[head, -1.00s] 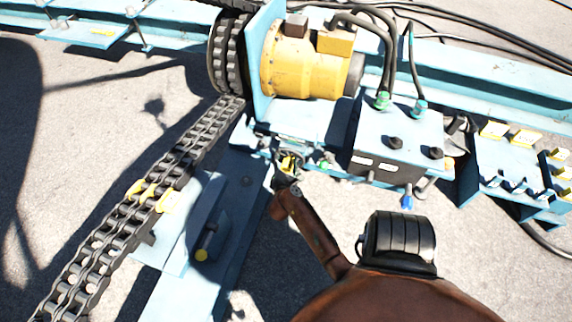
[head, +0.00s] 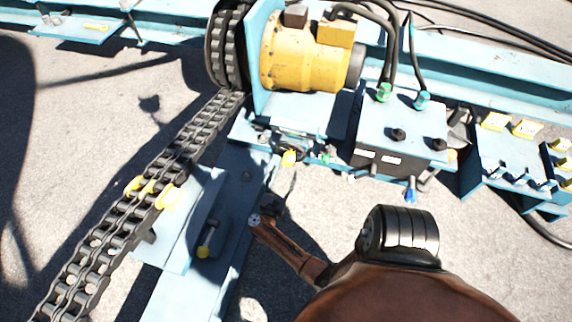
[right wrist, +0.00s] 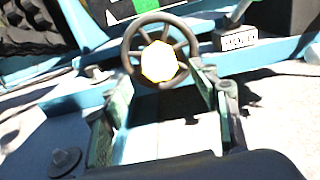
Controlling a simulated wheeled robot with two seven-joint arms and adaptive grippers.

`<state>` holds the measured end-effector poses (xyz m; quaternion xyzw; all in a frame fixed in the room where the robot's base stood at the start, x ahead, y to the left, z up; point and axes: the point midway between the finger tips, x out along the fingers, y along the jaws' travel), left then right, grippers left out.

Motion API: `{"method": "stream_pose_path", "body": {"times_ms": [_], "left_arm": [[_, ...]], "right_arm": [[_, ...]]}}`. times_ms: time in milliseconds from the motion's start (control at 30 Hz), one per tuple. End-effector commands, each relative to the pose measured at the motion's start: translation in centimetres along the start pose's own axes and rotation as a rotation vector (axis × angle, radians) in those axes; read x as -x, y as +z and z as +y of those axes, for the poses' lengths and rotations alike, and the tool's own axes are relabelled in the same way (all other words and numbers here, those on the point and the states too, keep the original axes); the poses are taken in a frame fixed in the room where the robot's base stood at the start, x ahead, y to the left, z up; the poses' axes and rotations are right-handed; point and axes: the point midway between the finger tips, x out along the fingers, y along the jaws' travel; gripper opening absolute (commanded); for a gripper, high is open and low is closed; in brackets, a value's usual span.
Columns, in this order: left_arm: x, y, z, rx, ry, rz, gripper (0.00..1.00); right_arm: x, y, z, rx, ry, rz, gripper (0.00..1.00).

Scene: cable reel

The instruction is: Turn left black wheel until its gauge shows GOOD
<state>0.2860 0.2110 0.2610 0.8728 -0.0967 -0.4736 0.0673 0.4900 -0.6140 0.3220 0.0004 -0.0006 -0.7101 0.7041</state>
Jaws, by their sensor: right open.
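The black wheel (right wrist: 134,38), a spoked ring with a pale yellow hub, stands at the top middle of the right wrist view. A black panel with a green patch (right wrist: 146,5), possibly the gauge, is cut off above the wheel, so no reading shows. My right gripper (right wrist: 160,78) is open and empty, its fingers below and to either side of the wheel, apparently apart from it. In the head view the right gripper (head: 257,221) is below and left of the hub. My left gripper is not in view.
A yellow motor (head: 305,60) sits behind on the blue frame. A heavy chain (head: 120,210) runs along the left. A blue beam (head: 225,240) lies beneath the right gripper.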

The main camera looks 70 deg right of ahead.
Motion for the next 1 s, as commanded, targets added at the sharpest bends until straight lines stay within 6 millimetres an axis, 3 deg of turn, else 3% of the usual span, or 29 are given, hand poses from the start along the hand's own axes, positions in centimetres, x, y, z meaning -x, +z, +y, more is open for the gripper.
{"method": "stream_pose_path", "body": {"times_ms": [200, 400, 700, 1000], "left_arm": [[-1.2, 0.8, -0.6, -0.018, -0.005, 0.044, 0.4], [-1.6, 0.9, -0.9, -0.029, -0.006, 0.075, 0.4], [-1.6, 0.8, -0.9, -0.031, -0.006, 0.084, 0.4], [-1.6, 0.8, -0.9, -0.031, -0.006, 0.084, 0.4]], "right_arm": [[-3.6, -0.2, -0.1, 0.003, -0.001, -0.003, 0.55], [-5.3, -0.1, -0.1, 0.003, 0.0, -0.001, 0.55], [-5.6, 0.0, 0.0, 0.001, 0.001, 0.0, 0.55], [-5.6, 0.0, 0.0, 0.002, 0.001, 0.0, 0.35]]}}
